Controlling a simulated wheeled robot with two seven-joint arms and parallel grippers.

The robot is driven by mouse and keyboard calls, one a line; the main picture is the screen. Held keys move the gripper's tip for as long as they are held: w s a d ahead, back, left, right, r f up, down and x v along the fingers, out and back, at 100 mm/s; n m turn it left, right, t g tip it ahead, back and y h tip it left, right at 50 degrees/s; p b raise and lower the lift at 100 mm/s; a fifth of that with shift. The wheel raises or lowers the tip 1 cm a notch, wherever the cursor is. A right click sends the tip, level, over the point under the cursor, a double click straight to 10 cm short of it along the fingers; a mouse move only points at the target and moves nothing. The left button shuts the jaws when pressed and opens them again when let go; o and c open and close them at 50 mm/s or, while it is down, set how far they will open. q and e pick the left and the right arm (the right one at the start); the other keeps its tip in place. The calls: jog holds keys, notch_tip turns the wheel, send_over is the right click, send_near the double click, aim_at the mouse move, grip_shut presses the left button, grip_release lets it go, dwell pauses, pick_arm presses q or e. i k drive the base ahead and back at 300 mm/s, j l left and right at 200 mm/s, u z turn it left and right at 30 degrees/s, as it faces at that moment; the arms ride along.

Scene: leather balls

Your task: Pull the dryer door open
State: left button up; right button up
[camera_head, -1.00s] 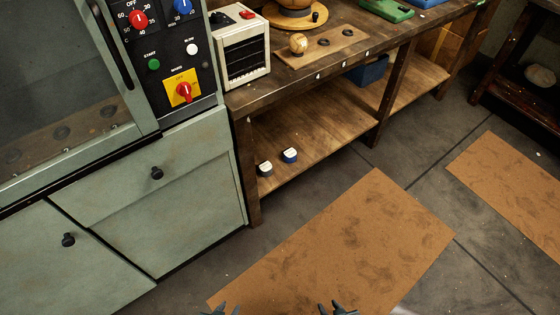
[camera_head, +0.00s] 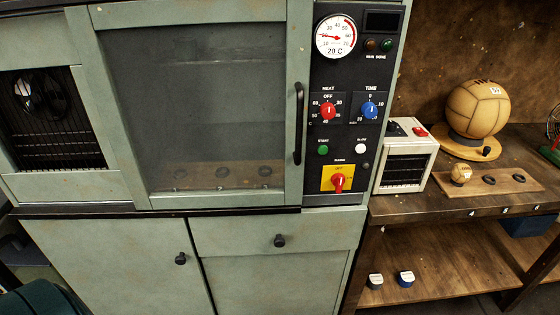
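The dryer door (camera_head: 215,60) is a green-grey frame with a large dark window, in the middle left of the head view. It is shut. Its handle (camera_head: 298,124) is a black vertical bar on the door's right edge, beside the black control panel (camera_head: 351,75). Through the window I see several dark rings on a brown shelf. The gauge (camera_head: 335,36) on the panel reads about 20 C. Neither of my grippers is in view now, so nothing touches the handle.
Below the door are a drawer (camera_head: 236,233) and a cupboard door (camera_head: 117,262) with black knobs. On the right, a wooden bench (camera_head: 432,207) bears a small white heater-like box (camera_head: 405,158), a large leather ball (camera_head: 476,109) and a small ball (camera_head: 461,173).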

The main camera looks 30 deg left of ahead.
aim_at(85, 21)
jog(key=u, duration=1.35)
